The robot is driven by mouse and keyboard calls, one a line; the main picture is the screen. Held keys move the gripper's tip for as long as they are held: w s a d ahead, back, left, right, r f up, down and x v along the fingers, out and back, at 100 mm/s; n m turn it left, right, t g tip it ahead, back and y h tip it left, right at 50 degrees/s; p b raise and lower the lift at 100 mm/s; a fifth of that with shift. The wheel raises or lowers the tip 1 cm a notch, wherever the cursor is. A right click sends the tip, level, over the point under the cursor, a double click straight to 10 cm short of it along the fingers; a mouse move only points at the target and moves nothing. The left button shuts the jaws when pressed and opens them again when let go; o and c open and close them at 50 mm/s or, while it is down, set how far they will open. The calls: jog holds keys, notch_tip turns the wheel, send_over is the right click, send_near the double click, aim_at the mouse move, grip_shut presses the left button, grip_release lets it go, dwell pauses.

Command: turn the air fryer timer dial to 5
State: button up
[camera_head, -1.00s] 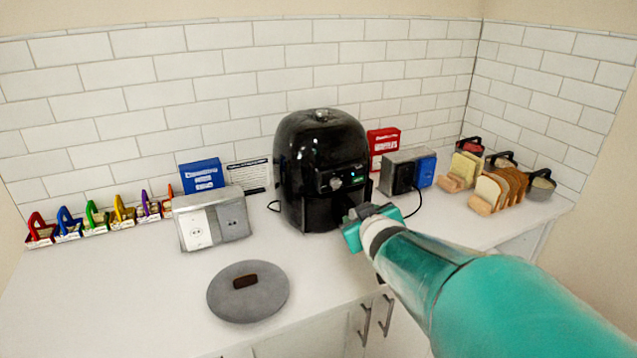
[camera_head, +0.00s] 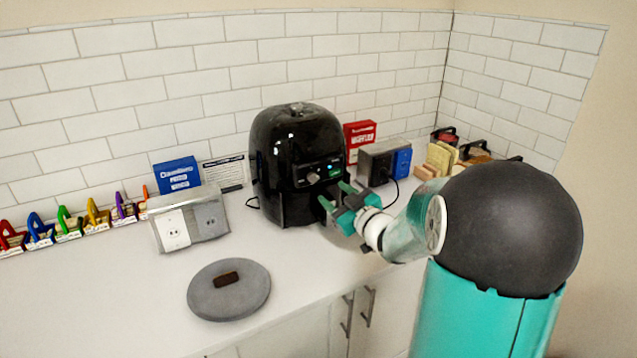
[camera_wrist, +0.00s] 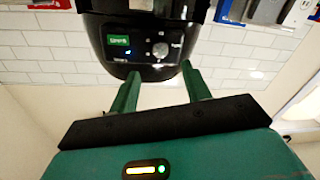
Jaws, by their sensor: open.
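The black air fryer (camera_head: 285,150) stands upright on the white counter against the tiled wall. Its front panel has a round silver dial (camera_head: 312,178) beside a green label; the dial's setting is too small to read. My gripper (camera_head: 335,195) is open and empty in front of the fryer, its green fingers pointing at the panel. In the upside-down wrist view, the fryer (camera_wrist: 148,8) is at the top and the dial (camera_wrist: 160,50) lies ahead of the gap between my gripper's fingertips (camera_wrist: 160,73). The fingers appear apart from the dial.
A grey round plate (camera_head: 205,301) with a brown piece lies at the front left. Outlet boxes (camera_head: 172,229) (camera_head: 375,168) flank the fryer. A blue box (camera_head: 177,174) and red box (camera_head: 358,131) stand behind. Colored letter stands line the far left. Bread is at the right.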

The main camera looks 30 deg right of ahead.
aim_at(314, 179)
jog(key=w, duration=0.5)
jog(key=w+a, duration=0.1)
jog(key=w, duration=0.1)
jog(key=shift+w, duration=0.4)
jog(key=c, duration=1)
